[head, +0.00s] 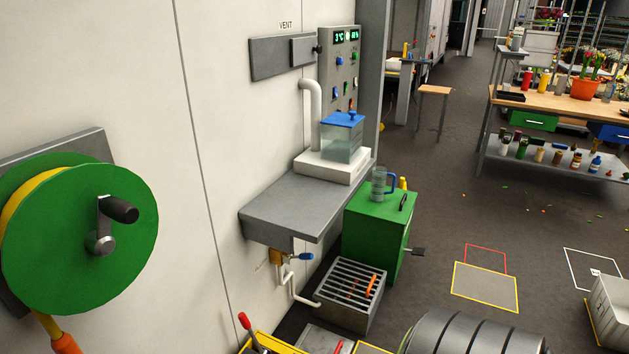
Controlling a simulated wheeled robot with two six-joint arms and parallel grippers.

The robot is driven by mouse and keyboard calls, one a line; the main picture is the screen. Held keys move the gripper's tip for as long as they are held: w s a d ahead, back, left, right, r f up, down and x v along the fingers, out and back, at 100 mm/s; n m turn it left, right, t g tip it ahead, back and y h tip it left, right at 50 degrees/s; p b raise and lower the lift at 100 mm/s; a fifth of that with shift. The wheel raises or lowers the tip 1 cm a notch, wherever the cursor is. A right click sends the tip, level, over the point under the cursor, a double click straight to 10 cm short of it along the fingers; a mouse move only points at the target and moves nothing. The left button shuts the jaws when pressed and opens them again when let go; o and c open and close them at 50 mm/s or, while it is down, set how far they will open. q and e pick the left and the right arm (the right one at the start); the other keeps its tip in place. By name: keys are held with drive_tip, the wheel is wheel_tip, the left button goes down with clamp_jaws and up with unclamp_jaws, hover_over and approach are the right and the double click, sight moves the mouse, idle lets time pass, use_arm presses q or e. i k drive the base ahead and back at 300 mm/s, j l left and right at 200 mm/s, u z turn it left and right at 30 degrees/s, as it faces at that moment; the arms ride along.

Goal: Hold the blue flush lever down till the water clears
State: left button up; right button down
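A blue lever (302,256) sticks out to the right from a brass valve (277,256) under the grey wall shelf (285,207). It looks about level. A white drain pipe (293,288) runs from below the valve towards a grated grey box (350,295) on the floor. On the shelf, a clear tank (342,146) with a blue lid stands on a white base (322,166). Its contents look pale grey-green; I cannot tell how clear the water is. Neither of my grippers shows in the head view, and nothing touches the lever.
A large green reel (85,240) with a crank is on the wall at left. A green cabinet (372,235) with a jug (379,183) stands right of the shelf. An orange item (371,285) lies on the grate. Open floor (440,200) lies to the right.

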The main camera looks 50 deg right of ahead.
sight(308, 256)
drive_tip(key=z, duration=1.7)
drive_tip(key=i+l, duration=1.1)
drive_tip(key=i+l+u, duration=0.05)
